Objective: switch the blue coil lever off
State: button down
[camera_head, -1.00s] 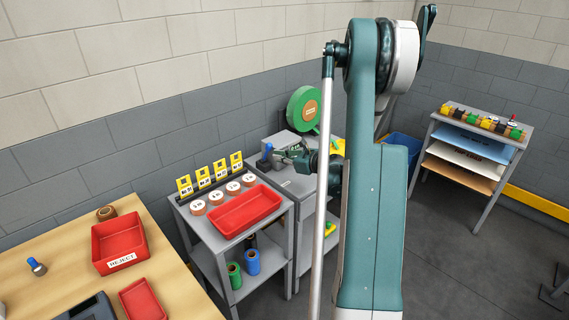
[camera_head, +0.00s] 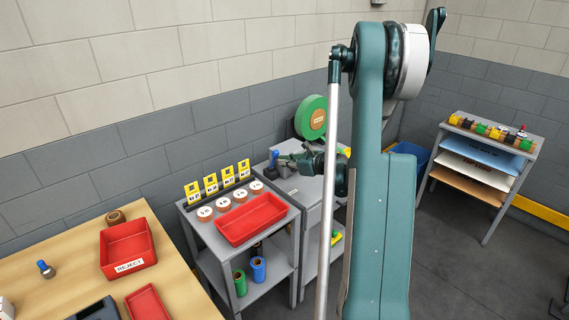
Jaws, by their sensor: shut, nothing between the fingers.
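The blue lever (camera_head: 275,157) stands upright, small in view, on the grey cabinet top beside the large green coil (camera_head: 311,117). My gripper (camera_head: 284,158) is at the lever's right side, very close to it. Its fingers are shut with nothing between them. I cannot tell whether they touch the lever. My arm hides the right part of the cabinet top and some of what stands there.
A grey stand with a red tray (camera_head: 251,220), several round labelled pieces and yellow cards is left of the cabinet. A wooden bench (camera_head: 60,262) with a red reject bin (camera_head: 128,250) is at left. A rack (camera_head: 488,135) stands at right.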

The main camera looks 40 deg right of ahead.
jog(key=w+r+g+p, duration=0.1)
jog(key=w+g, duration=0.1)
jog(key=w+r+g+p, duration=0.1)
jog(key=w+g+p, duration=0.1)
jog(key=w+r+g+p, duration=0.2)
jog(key=shift+w, duration=0.15)
jog(key=shift+w+r+m+g+p, duration=0.1)
jog(key=shift+w+m+g+p, duration=0.25)
jog(key=shift+w+g, duration=0.65)
jog(key=shift+w, duration=0.65)
jog(key=shift+s, duration=0.1)
jog(key=shift+s+d+r, duration=0.1)
jog(key=shift+s+r, duration=0.1)
jog(key=shift+s, duration=0.25)
jog(key=s, duration=0.2)
jog(key=r, duration=0.1)
jog(key=shift+s+d, duration=0.25)
jog(key=shift+s, duration=0.15)
jog(key=w+p+v, duration=0.1)
jog(key=v, duration=0.9)
jog(key=shift+a+r+p, duration=0.15)
jog(key=shift+r+p, duration=0.1)
jog(key=shift+p, duration=0.05)
